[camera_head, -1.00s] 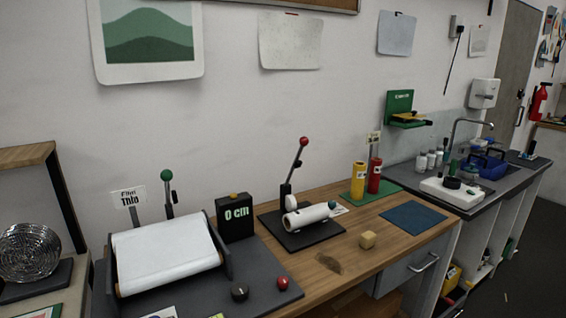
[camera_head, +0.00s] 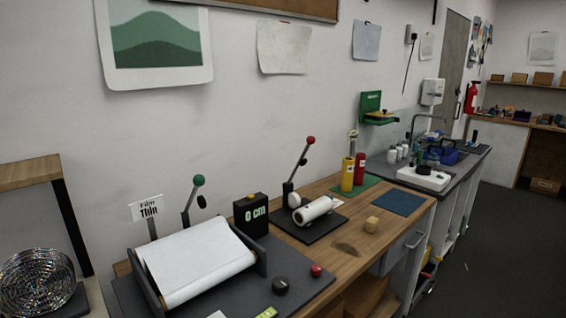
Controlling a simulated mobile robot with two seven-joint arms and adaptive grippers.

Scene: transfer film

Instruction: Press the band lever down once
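Two levers stand on the workbench, and I cannot read which one is the band lever. One lever with a red ball knob (camera_head: 310,140) rises tilted to the right from a black base plate (camera_head: 329,228). A white roll (camera_head: 313,210) lies on that plate beside the lever's foot. The other lever, with a green ball knob (camera_head: 198,180), stands raised behind a dark tray holding a white film sheet (camera_head: 197,258). Neither of my grippers is in view.
A black display box (camera_head: 251,213) reads "0 cm". A sign (camera_head: 145,208) reads "Film Thin". A black knob (camera_head: 280,285), a red button (camera_head: 316,270) and a wooden block (camera_head: 371,225) sit toward the front. Yellow (camera_head: 347,175) and red bottles (camera_head: 360,168) stand farther back. Open floor lies at right.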

